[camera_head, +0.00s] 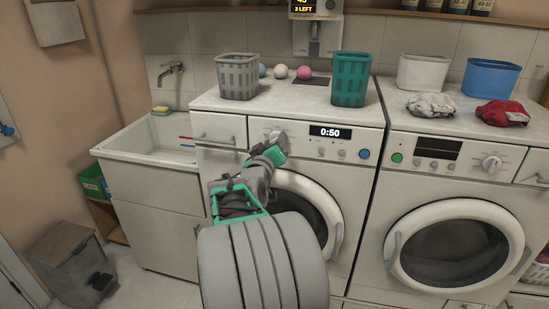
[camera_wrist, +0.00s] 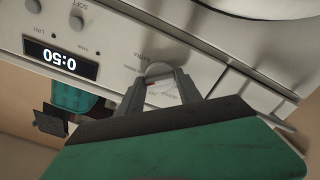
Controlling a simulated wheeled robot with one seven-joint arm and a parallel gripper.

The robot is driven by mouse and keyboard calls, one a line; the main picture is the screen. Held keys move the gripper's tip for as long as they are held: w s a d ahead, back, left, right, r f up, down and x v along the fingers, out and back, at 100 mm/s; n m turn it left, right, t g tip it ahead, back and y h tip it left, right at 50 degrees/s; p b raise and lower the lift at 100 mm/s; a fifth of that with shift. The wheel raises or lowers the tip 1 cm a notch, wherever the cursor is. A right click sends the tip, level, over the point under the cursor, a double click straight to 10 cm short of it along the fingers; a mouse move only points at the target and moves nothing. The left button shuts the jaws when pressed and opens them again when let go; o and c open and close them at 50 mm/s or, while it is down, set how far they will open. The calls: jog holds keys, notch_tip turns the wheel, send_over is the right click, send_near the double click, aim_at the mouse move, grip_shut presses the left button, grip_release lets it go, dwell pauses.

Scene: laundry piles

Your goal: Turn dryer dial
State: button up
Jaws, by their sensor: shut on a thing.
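The dryer (camera_head: 353,140) on the left has a white front panel with a lit display (camera_head: 331,131) reading 0:50. Its large dial (camera_wrist: 158,70) sits left of the display in the head view, partly hidden by my gripper. My gripper (camera_head: 277,140) reaches the panel there. In the wrist view, where the panel shows upside down, the two fingers of my gripper (camera_wrist: 165,82) are shut on the dial, one on each side. The dial's marker and exact angle are hard to make out between the fingers.
A grey basket (camera_head: 238,77), a teal basket (camera_head: 350,80) and small balls stand on top. A second machine (camera_head: 455,210) with red and white cloths on it stands at right. A sink (camera_head: 155,140) is at left. A round blue button (camera_head: 364,154) sits right of the display.

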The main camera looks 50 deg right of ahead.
jog(key=m+b, duration=0.5)
jog(key=b, duration=0.2)
jog(key=shift+f+b, duration=0.1)
jog(key=shift+b, duration=0.25)
jog(key=o, duration=1.4)
jog(key=shift+c, duration=0.2)
jog(key=v, duration=0.7)
jog(key=shift+s+a+b, duration=0.2)
jog(key=shift+a+b, duration=0.1)
jog(key=shift+a, duration=0.05)
